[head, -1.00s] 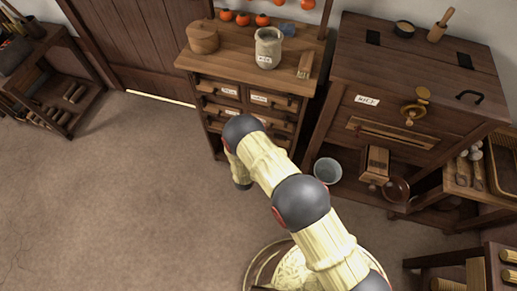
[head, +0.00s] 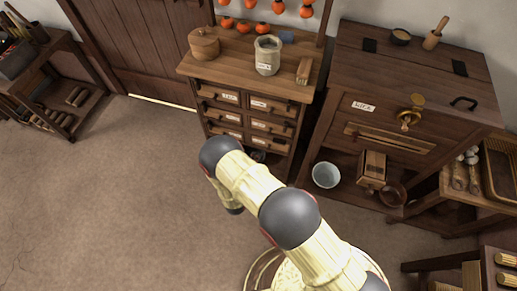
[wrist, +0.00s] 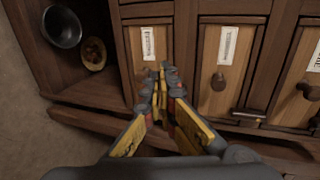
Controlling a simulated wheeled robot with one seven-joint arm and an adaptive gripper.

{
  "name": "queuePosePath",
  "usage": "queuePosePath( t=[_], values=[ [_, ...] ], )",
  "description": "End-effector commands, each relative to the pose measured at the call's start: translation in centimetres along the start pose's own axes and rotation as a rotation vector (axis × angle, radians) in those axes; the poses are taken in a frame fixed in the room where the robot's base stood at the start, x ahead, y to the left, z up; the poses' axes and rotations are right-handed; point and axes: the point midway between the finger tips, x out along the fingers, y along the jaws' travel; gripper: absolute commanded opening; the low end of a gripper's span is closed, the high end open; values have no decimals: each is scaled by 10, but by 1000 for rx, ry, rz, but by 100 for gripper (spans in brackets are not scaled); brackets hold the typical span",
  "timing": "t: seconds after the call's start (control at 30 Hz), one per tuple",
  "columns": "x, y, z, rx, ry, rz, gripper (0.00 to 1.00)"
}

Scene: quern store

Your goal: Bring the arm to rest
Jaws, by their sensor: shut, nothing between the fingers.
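My gripper (wrist: 160,85) shows in the wrist view with its fingertips together and nothing between them. It points toward the front of a wooden drawer chest (wrist: 285,20), whose drawers carry white labels and round knobs. I cannot tell whether the fingertips touch the drawer fronts. In the head view my arm, with cream links and dark grey joints, reaches up from the bottom right toward the chest (head: 190,68); the gripper itself is hidden there behind the arm.
A tool rack (head: 50,85) is at left. Open floor (head: 100,200) lies at left.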

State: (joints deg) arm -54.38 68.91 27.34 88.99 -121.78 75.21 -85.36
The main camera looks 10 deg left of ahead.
Motion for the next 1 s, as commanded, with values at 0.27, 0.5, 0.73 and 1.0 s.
queuePosePath(
  t=[0.27, 0.5, 0.73, 1.0],
  values=[
    [-35, 0, 1, -1, -1, -1, 0],
    [-39, 0, 0, 0, 1, -1, 0],
    [-39, 2, 0, 68, 1, 5, 0],
    [-56, 19, -82, 419, 257, 18, 0]
  ],
)
